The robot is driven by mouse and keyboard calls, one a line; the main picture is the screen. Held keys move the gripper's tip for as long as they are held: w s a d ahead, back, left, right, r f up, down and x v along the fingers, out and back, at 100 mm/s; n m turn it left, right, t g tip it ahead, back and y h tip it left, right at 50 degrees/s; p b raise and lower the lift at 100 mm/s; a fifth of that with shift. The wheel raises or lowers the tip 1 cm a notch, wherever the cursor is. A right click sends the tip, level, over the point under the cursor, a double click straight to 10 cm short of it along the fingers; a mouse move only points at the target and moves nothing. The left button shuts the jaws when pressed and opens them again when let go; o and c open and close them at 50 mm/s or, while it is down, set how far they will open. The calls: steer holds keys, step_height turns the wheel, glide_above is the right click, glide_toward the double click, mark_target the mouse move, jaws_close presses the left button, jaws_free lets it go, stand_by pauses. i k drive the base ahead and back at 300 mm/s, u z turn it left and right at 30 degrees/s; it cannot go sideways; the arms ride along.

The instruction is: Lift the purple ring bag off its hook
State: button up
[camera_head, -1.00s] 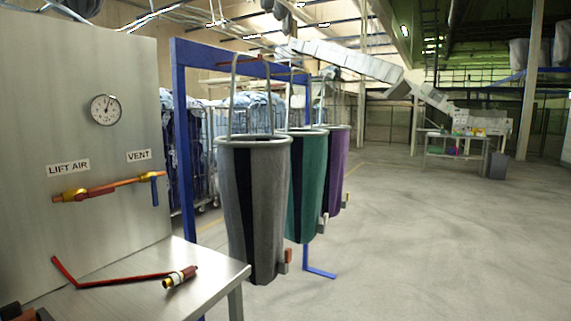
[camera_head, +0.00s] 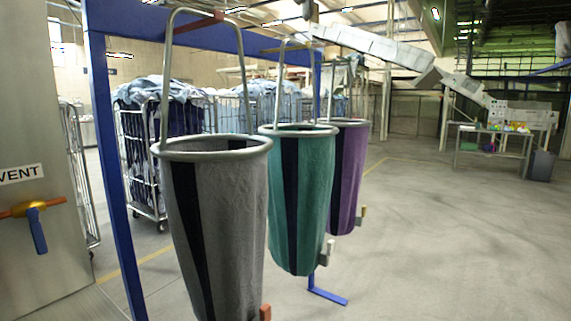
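The purple ring bag (camera_head: 348,180) hangs from the blue rack, farthest of three bags in a row. It has a metal ring at its top and a dark stripe down its side. The teal bag in front covers its left part. A small yellowish piece (camera_head: 361,214) shows at its lower right. Its hook and the top of its hanger are hard to make out behind the nearer hangers. My gripper is not in view.
The grey bag (camera_head: 222,230) hangs nearest and the teal bag (camera_head: 308,205) hangs between it and the purple one. The blue rack (camera_head: 112,170) has a post at left. Laundry cages (camera_head: 140,165) stand behind. Open floor (camera_head: 450,240) lies to the right.

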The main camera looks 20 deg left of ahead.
mark_target(352, 139)
steer(key=u, duration=0.3)
steer(key=i, duration=1.5)
steer(key=u, duration=0.25)
